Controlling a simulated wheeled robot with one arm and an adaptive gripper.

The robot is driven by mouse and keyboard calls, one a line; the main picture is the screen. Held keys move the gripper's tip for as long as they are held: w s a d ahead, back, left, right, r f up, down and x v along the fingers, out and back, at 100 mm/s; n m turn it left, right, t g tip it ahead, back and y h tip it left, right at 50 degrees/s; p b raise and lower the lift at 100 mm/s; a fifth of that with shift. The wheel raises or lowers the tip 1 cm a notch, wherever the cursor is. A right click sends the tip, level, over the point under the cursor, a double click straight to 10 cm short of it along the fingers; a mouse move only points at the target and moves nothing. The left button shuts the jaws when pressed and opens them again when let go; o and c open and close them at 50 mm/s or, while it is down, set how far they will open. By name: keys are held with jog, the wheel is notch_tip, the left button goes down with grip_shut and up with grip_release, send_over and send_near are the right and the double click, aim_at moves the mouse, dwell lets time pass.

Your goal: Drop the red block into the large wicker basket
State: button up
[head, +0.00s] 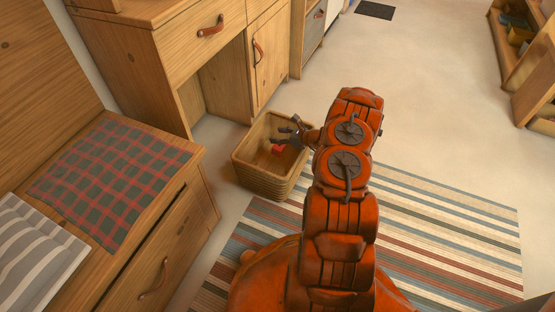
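The large wicker basket (262,179) stands on the floor at the middle of the head view, beside the wooden drawer unit. The red block (278,150) shows small within the basket's opening, partly hidden by my gripper. My gripper (281,136) is over the basket's opening, reaching in from the right. Its dark fingers look spread apart, and the block appears just below the lower finger, not between them. How deep the block sits, and whether it touches the basket floor, I cannot tell.
A wooden drawer unit with a plaid cloth (108,178) and a striped grey cloth (32,250) is at the left. A desk with leather pulls (211,27) stands behind the basket. A striped rug (440,230) lies under my arm. Open floor extends right; shelves (525,70) stand far right.

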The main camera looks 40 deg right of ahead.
jog(key=shift+o, duration=1.2)
notch_tip(320, 180, up, 4)
jog(key=r, duration=0.1)
send_over(303, 151)
jog(key=shift+w+d+f, duration=0.1)
jog(key=shift+f, duration=0.15)
